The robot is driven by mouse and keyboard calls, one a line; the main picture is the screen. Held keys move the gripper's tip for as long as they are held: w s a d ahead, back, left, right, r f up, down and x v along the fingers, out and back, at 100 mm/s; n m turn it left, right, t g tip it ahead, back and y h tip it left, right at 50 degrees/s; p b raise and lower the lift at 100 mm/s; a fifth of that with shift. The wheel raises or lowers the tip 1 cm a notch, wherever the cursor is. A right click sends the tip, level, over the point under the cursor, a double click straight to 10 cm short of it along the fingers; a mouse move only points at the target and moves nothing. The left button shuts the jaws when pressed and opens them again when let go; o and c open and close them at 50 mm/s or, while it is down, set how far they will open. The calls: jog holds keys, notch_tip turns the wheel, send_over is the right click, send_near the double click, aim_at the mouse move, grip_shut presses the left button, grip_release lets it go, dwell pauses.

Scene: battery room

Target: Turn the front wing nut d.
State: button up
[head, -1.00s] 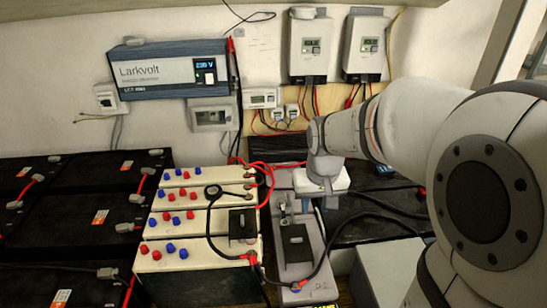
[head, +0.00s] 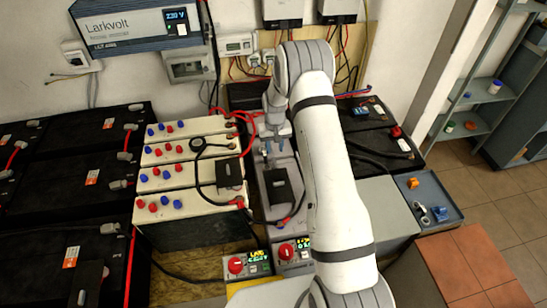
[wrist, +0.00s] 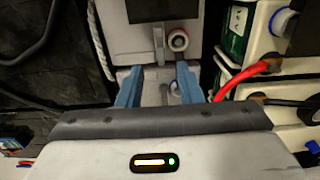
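My gripper (head: 277,133) is over the far end of the narrow grey battery (head: 265,216) in the head view. In the wrist view its two blue fingers (wrist: 159,88) are apart, on either side of small grey metal parts (wrist: 172,92) on that battery's pale top. These parts may be a wing nut, but their shape is unclear and no letter d is readable. A grey upright post and a round ringed terminal (wrist: 178,40) stand just beyond the fingertips. I cannot tell whether the fingers touch anything. The gripper body hides what lies nearer the camera.
Cream batteries (head: 190,205) with red and blue caps stand left of the grey one. Red cables (wrist: 247,79) and black cables run close beside the gripper. Black batteries (head: 72,190) fill the left side. A blue tray (head: 442,191) with small parts lies at right.

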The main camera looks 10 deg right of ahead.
aim_at(275, 162)
notch_tip(275, 162, down, 8)
jog(key=shift+r+p, duration=0.15)
jog(key=shift+p, duration=0.85)
grip_shut()
